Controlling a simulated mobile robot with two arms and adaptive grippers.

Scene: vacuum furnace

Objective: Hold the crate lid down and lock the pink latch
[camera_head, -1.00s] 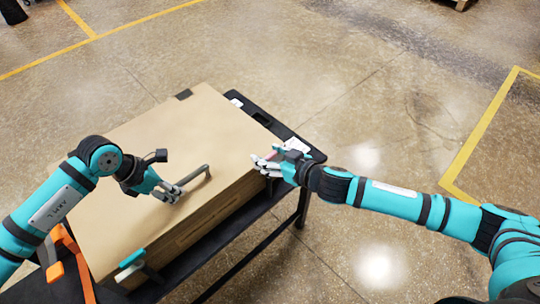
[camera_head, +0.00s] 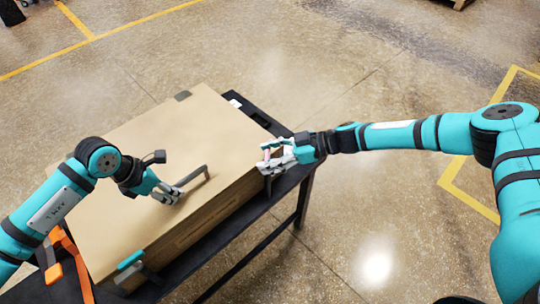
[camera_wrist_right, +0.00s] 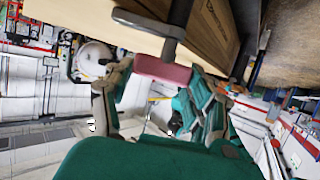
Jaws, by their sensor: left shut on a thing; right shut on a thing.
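The cardboard-coloured crate lid (camera_head: 200,125) lies flat and looks closed on the crate (camera_head: 190,236). My left gripper (camera_head: 174,194) is shut on the near end of the grey bar handle (camera_head: 196,177) on top of the lid. The pink latch (camera_head: 267,155) is at the crate's right side, mostly covered by my right gripper (camera_head: 273,158). In the right wrist view the pink latch grip (camera_wrist_right: 162,71) sits between the fingers of my right gripper, below a dark grey latch bracket (camera_wrist_right: 150,25). Whether the latch is locked cannot be told.
The crate stands on a black table (camera_head: 255,232). A teal latch (camera_head: 131,260) is at the crate's near left corner. An orange strap or tool (camera_head: 72,255) lies left of the crate. The concrete floor to the right is clear.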

